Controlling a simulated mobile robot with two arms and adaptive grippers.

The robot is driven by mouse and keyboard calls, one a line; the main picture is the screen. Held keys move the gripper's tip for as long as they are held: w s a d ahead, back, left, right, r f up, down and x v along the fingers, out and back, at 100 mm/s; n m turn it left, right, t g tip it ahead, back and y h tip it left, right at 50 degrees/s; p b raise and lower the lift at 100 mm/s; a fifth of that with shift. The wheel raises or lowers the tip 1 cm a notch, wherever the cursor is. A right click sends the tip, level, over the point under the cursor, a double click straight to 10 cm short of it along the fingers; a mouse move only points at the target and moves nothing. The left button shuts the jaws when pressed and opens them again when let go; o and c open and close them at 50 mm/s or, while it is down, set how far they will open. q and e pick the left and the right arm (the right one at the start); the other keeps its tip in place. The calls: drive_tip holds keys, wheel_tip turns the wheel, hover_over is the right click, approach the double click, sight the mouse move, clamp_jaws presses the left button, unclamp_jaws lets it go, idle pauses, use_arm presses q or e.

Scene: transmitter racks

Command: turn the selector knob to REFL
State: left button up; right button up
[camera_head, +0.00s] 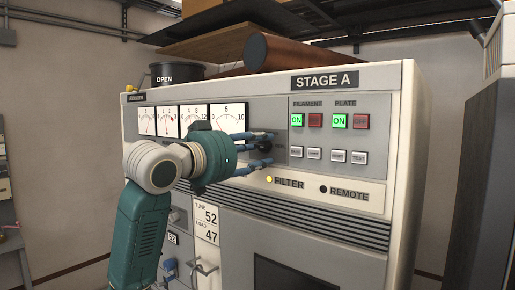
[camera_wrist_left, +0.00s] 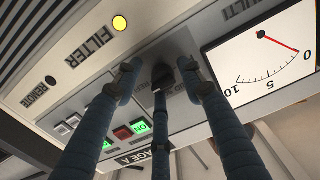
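The selector knob (camera_head: 265,148) is small and black, on the grey panel right of the large meter. It is partly hidden by my left gripper's blue fingers. In the left wrist view the knob (camera_wrist_left: 163,74) sits between the fingertips, with visible gaps to the fingers on its left and right. My left gripper (camera_head: 264,150) has its fingers spread around the knob, close to the panel; it also shows in the left wrist view (camera_wrist_left: 160,78). The third finger overlaps the knob's lower edge there; I cannot tell whether it touches. The position labels and pointer are not readable. My right gripper is not in view.
Lit green ON buttons (camera_head: 297,120) and red buttons (camera_head: 361,121) lie right of the knob, with small grey buttons (camera_head: 314,153) below. A yellow FILTER lamp (camera_head: 269,179) is just under the fingers. Several meters (camera_head: 228,119) line the panel's left.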

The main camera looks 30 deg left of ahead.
use_arm(q)
drive_tip(key=shift+r, duration=0.15)
drive_tip(key=shift+s+a, duration=0.1)
drive_tip(key=shift+s, duration=0.1)
drive_tip(key=s, duration=1.1)
drive_tip(key=shift+s+a, duration=0.3)
drive_tip(key=shift+a, duration=0.1)
